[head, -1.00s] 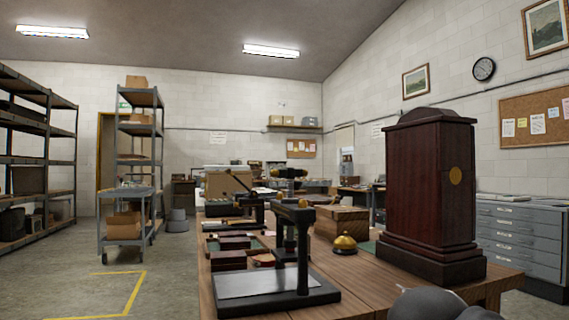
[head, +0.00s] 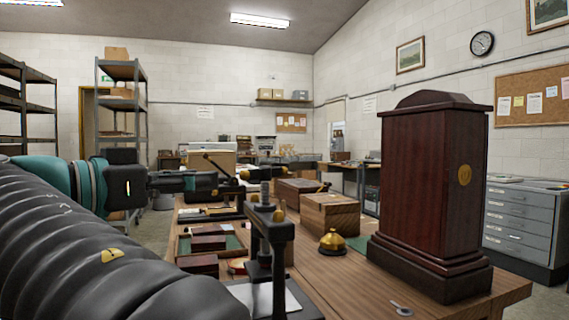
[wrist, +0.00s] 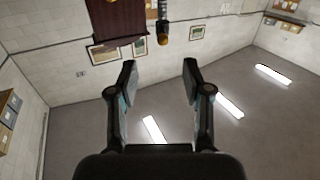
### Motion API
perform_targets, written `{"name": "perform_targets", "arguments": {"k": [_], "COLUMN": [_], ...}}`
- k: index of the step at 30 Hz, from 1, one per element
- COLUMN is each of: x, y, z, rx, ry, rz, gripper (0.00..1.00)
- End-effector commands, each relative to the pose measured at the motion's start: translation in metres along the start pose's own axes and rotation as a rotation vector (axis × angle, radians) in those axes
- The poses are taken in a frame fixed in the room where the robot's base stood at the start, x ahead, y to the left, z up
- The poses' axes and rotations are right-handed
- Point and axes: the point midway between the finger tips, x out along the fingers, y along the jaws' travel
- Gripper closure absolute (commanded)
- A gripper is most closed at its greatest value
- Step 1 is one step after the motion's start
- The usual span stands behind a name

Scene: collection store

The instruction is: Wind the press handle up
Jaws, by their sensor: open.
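The fingertips cannot be made out in the head view. In the wrist view my gripper (wrist: 160,66) is open and empty. A dark post with a brass end (wrist: 164,32), perhaps part of the press, shows just beyond the fingertips.
A tall dark wooden case (head: 432,190) stands right of the press. A brass bell (head: 333,243) and a wooden box (head: 328,213) sit between and behind. A small metal key-like piece (head: 401,308) lies near the front edge. Small red boxes (head: 208,242) lie left.

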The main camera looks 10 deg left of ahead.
Motion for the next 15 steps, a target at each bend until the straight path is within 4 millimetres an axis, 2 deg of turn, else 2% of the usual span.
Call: {"name": "perform_targets", "arguments": {"k": [2,5,8,15], "x": [-0.007,-0.004,0.008,0.051], "y": [-0.002,-0.002,-0.002,-0.002], "z": [-0.004,-0.005,-0.005,-0.006], "rx": [0.023,0.032,0.030,0.028], "ry": [0.012,0.017,0.017,0.016], "rz": [-0.002,-0.001,-0.002,-0.005], "gripper": [0.51,0.51,0.51,0.51]}}
